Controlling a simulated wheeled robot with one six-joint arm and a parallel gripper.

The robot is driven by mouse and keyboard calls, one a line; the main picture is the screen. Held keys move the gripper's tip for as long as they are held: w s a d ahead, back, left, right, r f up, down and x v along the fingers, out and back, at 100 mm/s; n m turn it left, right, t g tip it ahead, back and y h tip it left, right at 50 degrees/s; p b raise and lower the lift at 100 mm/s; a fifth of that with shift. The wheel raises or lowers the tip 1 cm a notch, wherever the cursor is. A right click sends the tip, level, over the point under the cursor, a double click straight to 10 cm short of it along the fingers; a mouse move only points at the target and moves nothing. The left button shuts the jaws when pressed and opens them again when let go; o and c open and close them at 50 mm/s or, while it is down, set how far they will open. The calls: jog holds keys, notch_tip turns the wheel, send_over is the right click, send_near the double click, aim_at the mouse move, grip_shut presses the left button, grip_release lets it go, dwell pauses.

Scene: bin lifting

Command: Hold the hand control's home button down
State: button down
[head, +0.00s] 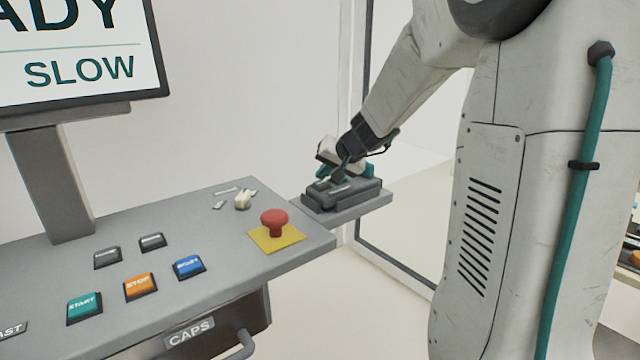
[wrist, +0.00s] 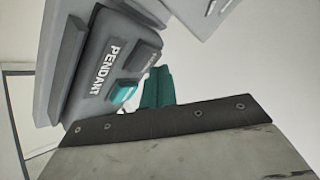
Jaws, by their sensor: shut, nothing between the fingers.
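The hand control (head: 345,197) is a dark grey box lying on a small side shelf. In the wrist view the hand control (wrist: 88,58) appears tilted, with the label PENDANT, a teal button (wrist: 123,92) and a dark grey button (wrist: 140,62). The small button lettering is not clear enough to tell which is home. My gripper (head: 338,176) is shut and empty, pointing down right over the hand control. In the wrist view its teal finger (wrist: 157,88) is close beside the two buttons; I cannot tell whether it touches either one.
The grey console (head: 215,250) stands left of the shelf (head: 372,203), with a red emergency knob (head: 274,220) on a yellow plate and a small cream knob (head: 242,200). Several coloured push buttons and a screen (head: 75,50) reading SLOW are further left. A glass-panelled frame stands behind.

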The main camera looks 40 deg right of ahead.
aim_at(324, 184)
jog(key=shift+f, duration=0.5)
dwell(0.5)
jog(key=shift+r, duration=0.15)
dwell(1.4)
jog(key=shift+r, duration=0.8)
jog(key=shift+r, duration=0.1)
jog(key=shift+r, duration=2.4)
